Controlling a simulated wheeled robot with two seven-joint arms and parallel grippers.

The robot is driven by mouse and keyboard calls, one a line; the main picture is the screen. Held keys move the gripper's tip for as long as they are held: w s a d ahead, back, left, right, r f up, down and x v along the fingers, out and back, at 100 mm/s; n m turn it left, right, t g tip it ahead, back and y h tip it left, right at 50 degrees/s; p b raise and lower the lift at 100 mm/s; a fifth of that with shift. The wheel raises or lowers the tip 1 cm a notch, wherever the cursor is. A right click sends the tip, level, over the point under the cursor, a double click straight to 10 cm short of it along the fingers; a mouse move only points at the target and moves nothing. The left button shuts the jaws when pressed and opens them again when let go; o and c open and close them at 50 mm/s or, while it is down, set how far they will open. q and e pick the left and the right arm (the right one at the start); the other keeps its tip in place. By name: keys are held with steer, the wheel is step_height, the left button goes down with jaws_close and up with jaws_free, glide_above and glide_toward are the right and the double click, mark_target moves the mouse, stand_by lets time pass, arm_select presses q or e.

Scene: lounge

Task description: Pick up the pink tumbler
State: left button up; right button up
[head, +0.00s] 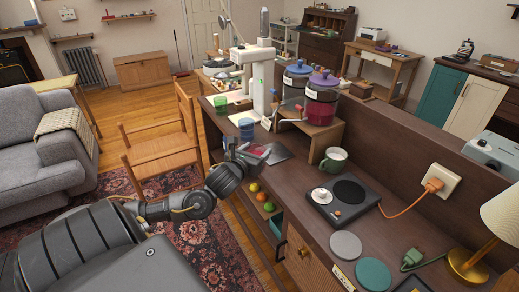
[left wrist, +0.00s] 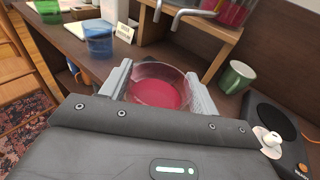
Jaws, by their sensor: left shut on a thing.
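The pink tumbler (left wrist: 158,92), clear with a pink-red inside, sits between the two fingers of my left gripper (left wrist: 158,88) in the left wrist view. The fingers are shut on its sides and I look down into its open top. In the head view my left gripper (head: 256,156) is at the counter's left edge, and the tumbler is mostly hidden there by the gripper. I cannot tell whether its base touches the counter. A blue tumbler (head: 246,130) and a green tumbler (head: 220,104) stand farther back. My right gripper is not in view.
Two drink dispensers, purple-lidded (head: 322,100) and blue-lidded (head: 297,80), stand on a wooden riser (head: 321,133) behind. A green mug (head: 333,161) and a hot plate (head: 352,208) are to the right. A wooden chair (head: 163,155) stands left of the counter.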

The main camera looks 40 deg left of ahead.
arm_select(q)
steer(key=shift+v, duration=0.85)
steer(key=shift+s+f, duration=0.1)
